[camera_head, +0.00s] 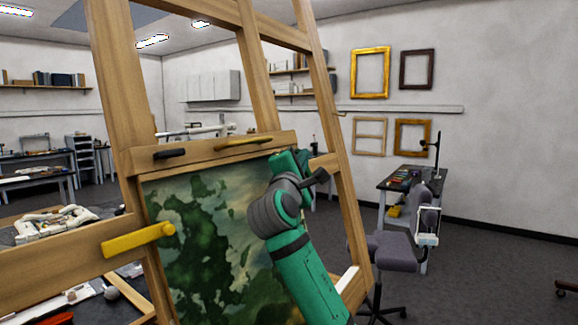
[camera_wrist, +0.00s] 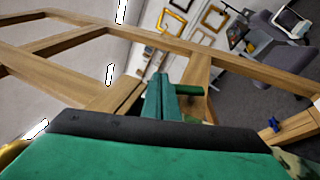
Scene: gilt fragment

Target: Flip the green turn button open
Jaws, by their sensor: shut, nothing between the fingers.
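The green turn button (camera_wrist: 190,90) shows in the wrist view as a short dark green bar. It lies along the wooden easel rail, just right of my fingertips. Its left end is hidden behind my fingers, so I cannot tell whether they touch it. My gripper (camera_wrist: 160,79) is shut and empty, with its teal fingers pointing at the rail. In the head view my gripper (camera_head: 296,156) is at the rail's right part, above the painting (camera_head: 200,235). The button cannot be made out there, behind my gripper and wrist.
The wooden easel (camera_head: 105,70) holds the painting. A larger yellow bar (camera_head: 135,240) sticks out at lower left. A blue piece (camera_wrist: 274,126) shows in the wrist view. A chair (camera_head: 390,250) stands at right.

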